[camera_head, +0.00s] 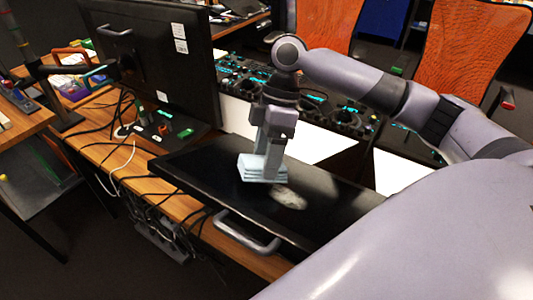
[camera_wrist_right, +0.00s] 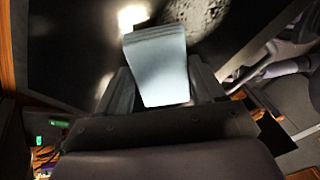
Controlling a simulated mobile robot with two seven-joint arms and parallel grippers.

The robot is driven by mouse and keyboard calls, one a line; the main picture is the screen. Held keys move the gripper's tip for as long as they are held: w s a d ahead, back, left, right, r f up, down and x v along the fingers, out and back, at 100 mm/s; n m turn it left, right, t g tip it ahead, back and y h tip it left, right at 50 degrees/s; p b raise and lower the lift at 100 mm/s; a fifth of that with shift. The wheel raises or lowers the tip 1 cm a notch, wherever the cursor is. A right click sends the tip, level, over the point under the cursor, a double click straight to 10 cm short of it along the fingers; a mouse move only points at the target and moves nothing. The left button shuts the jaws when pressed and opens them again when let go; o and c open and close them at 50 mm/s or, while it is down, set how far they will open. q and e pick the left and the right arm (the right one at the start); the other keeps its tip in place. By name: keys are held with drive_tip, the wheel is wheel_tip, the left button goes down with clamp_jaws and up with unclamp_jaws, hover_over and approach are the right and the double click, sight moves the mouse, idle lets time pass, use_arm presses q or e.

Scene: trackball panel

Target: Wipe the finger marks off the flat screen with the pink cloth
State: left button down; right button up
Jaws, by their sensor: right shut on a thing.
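The flat screen (camera_head: 335,208) is a black panel lying face up on the desk, with a grey handle on its near edge. A pale whitish smudge (camera_head: 289,197) lies on it, just right of and nearer than the cloth; it also shows as a mottled patch at the top of the wrist view (camera_wrist_right: 197,14). My right gripper (camera_head: 271,156) points down over the screen, shut on a folded cloth (camera_head: 252,171). The cloth looks pale blue, not pink, and fills the space between the fingers in the wrist view (camera_wrist_right: 160,68). I cannot tell whether it touches the screen. My left gripper is out of view.
A large upright monitor (camera_head: 165,55) stands at the left behind the screen. Cables (camera_head: 115,125) run over the wooden desk (camera_head: 185,208) edge. Consoles with knobs (camera_head: 345,115) are behind, and orange chairs (camera_head: 465,50) farther back. The screen's near right part is clear.

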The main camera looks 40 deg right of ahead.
sight(293, 199)
drive_tip(key=shift+x, duration=1.1)
drive_tip(key=shift+s+d+r+p, duration=0.1)
drive_tip(key=shift+s+d+p, duration=0.15)
drive_tip(key=shift+s+p, duration=0.3)
drive_tip(key=shift+s+d+r+p, duration=0.1)
drive_tip(key=shift+s+d+p, duration=0.15)
drive_tip(key=shift+s+p, duration=0.25)
drive_tip(key=shift+s+d+f+p, duration=0.1)
drive_tip(key=shift+s+d+p, duration=0.15)
drive_tip(key=shift+s+p, duration=0.35)
drive_tip(key=shift+s+d+p, duration=0.25)
drive_tip(key=shift+s+p, duration=0.1)
drive_tip(key=shift+s, duration=0.35)
drive_tip(key=shift+s+d+f+p, duration=0.1)
drive_tip(key=shift+s+d+p, duration=0.15)
drive_tip(key=shift+s+p, duration=0.35)
drive_tip(key=shift+s+d+f, duration=0.1)
drive_tip(key=shift+s+d, duration=0.05)
drive_tip(key=shift+s, duration=0.35)
drive_tip(key=shift+s+d+p, duration=0.25)
drive_tip(key=shift+s+p, duration=0.1)
drive_tip(key=shift+s, duration=0.25)
drive_tip(key=shift+s+d, duration=0.2)
drive_tip(key=shift+s, duration=0.3)
drive_tip(key=shift+s+d, duration=0.2)
drive_tip(key=shift+s, duration=0.3)
drive_tip(key=shift+w, duration=0.15)
